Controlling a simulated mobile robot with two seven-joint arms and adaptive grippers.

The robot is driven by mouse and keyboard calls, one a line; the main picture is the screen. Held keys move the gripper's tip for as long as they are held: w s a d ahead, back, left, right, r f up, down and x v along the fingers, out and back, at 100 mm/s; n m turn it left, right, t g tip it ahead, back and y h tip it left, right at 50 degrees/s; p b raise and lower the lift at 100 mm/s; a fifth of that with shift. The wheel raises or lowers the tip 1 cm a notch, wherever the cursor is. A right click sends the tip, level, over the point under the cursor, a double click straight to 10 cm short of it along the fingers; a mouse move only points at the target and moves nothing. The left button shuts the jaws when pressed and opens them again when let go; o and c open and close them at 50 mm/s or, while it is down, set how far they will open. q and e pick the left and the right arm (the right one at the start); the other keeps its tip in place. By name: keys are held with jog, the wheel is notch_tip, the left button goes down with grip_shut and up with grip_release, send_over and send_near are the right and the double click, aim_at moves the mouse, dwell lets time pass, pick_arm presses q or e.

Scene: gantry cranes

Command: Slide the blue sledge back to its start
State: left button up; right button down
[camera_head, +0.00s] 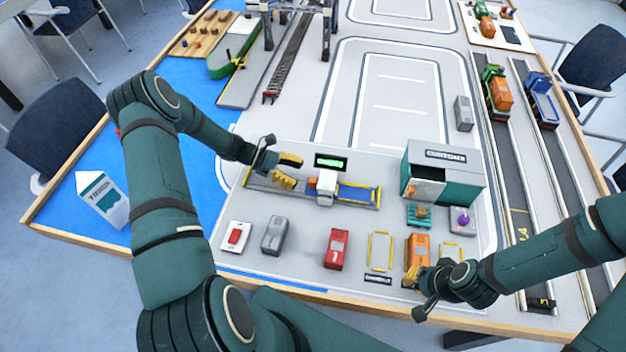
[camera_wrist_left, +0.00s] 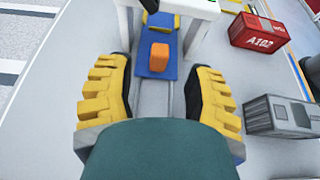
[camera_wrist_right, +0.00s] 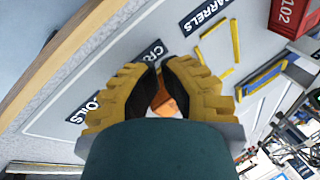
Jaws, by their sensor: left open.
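The blue sledge (camera_head: 358,193) lies in a straight rail track (camera_head: 262,185), passing under a small white gate (camera_head: 327,184). In the left wrist view the sledge (camera_wrist_left: 147,70) carries an upright orange block (camera_wrist_left: 159,56) on the near side of the gate (camera_wrist_left: 190,8). My left gripper (camera_head: 288,170) is over the track's left part. Its yellow fingers (camera_wrist_left: 158,95) are wide apart, straddling the track, with nothing between them. My right gripper (camera_head: 412,277) is low at the front right. Its fingertips (camera_wrist_right: 158,70) are close together, and something orange shows between the fingers; whether they grip it is unclear.
In front of the track stand a red switch box (camera_head: 235,236), a grey container (camera_head: 274,236) and a red container (camera_head: 336,249). An orange container (camera_head: 418,250) is beside my right gripper. A grey-green CUSTOMS building (camera_head: 445,175) stands right of the track. A display (camera_head: 331,162) sits behind it.

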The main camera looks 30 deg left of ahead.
aim_at(310, 179)
pick_arm(q)
jog(key=x, duration=0.6)
jog(key=shift+s, duration=0.1)
grip_shut()
